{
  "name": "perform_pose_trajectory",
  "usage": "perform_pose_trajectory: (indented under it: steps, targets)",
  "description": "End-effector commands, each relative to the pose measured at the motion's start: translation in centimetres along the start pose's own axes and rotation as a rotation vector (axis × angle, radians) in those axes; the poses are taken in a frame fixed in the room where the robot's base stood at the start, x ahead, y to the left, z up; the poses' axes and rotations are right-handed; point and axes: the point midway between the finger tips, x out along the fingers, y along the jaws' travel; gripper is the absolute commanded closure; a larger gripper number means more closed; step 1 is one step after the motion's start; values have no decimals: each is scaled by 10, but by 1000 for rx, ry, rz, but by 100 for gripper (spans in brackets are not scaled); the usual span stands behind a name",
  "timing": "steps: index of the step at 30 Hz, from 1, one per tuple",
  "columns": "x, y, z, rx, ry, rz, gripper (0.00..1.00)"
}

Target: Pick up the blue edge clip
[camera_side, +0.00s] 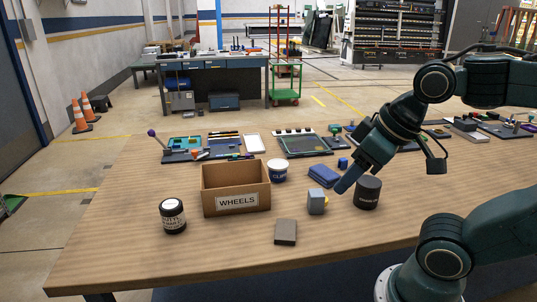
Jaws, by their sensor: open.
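A small bright blue piece (343,163), which looks like the blue edge clip, lies on the wooden table. It is just behind a larger flat blue block (322,175). My gripper (342,187) comes down from the right, in front of the small blue piece and beside the flat blue block. It is open, and I see nothing held in it. Its far finger is hard to make out from this side, and I cannot tell its exact height above the table.
A grey-blue block (316,201) with some yellow behind it and a dark round container (367,193) stand close to my gripper. A cardboard box marked WHEELS (236,203), a white tub (277,171), a black jar (173,217) and a dark grey block (285,232) stand further left. The front left table is clear.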

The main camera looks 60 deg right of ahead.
Motion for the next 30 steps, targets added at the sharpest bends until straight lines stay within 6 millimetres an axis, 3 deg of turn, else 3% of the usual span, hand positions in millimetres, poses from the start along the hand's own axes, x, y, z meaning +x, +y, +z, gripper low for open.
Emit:
perform_pose_trajectory:
  steps: [7, 14, 23, 30]
  targets:
    - [-2, 5, -12, 50, -13, 12, 51]
    - [-4, 23, -49, 214, -51, 50, 51]
    - [4, 69, -110, 517, -109, 119, 51]
    - [20, 118, -149, 760, -151, 178, 51]
